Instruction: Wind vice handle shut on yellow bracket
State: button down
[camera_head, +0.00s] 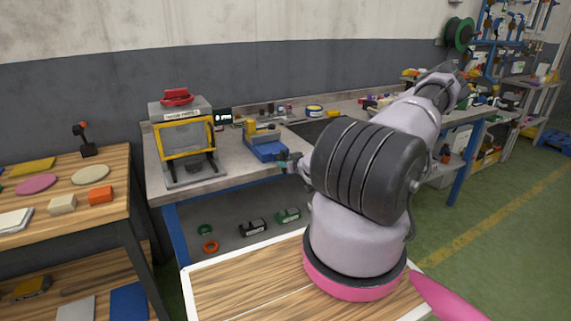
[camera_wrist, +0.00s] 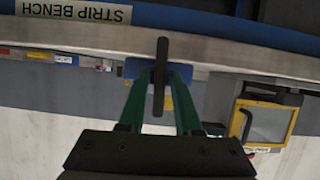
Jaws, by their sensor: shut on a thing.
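The blue vice (camera_head: 267,150) stands near the front edge of the grey bench. A yellow piece (camera_head: 250,127), which looks like the bracket, stands at its jaws; I cannot tell how tightly they hold it. My gripper (camera_head: 290,163) is at the vice's front right, partly hidden by my arm. In the wrist view, its green fingers (camera_wrist: 159,90) are shut on the dark vice handle (camera_wrist: 161,52), a bar that sticks out past them. Part of the blue vice (camera_wrist: 132,68) shows behind the fingers.
A yellow-framed machine (camera_head: 185,140) with a red top stands left of the vice; it also shows in the wrist view (camera_wrist: 267,124). The bench (camera_head: 215,182) has a bare strip in front. A wooden table (camera_head: 110,185) with coloured pieces stands at the left.

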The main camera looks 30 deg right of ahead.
dwell(0.4)
jog(key=c, duration=0.8)
grip_release()
jog(key=shift+c, duration=0.2)
jog(key=v, duration=0.7)
jog(key=shift+s, duration=0.25)
